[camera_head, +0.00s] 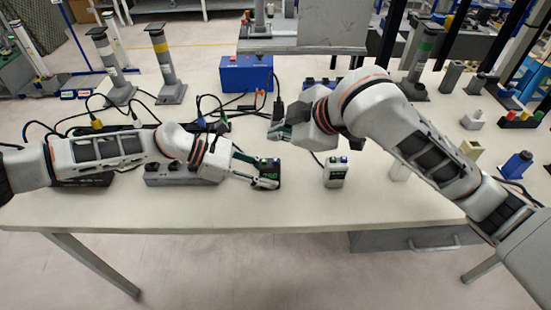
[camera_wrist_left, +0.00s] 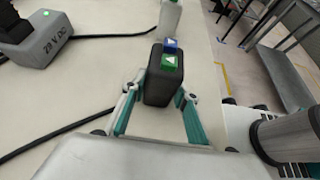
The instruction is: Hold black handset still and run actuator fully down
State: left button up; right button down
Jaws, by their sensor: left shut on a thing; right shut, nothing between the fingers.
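The black handset (camera_head: 268,164) stands near the front edge of the white table, left of a white handset (camera_head: 335,174). In the left wrist view the black handset (camera_wrist_left: 163,88) shows a green button with a white triangle and a blue button on top. My left gripper (camera_head: 266,182) is shut on it, one finger at each side. My right gripper (camera_head: 272,132) is shut and empty, behind and above the black handset, not touching it. Several actuator columns stand at the back, with yellow (camera_head: 160,48), white (camera_head: 104,50) and green (camera_head: 424,48) bands. I cannot tell which one belongs to this handset.
A blue box (camera_head: 246,75) stands at the back. A grey unit marked V DC (camera_wrist_left: 42,42) shows in the left wrist view. Small fixtures line the right side. The table's front strip is clear.

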dwell(0.3)
pick_arm(q)
jog(key=o, duration=0.9)
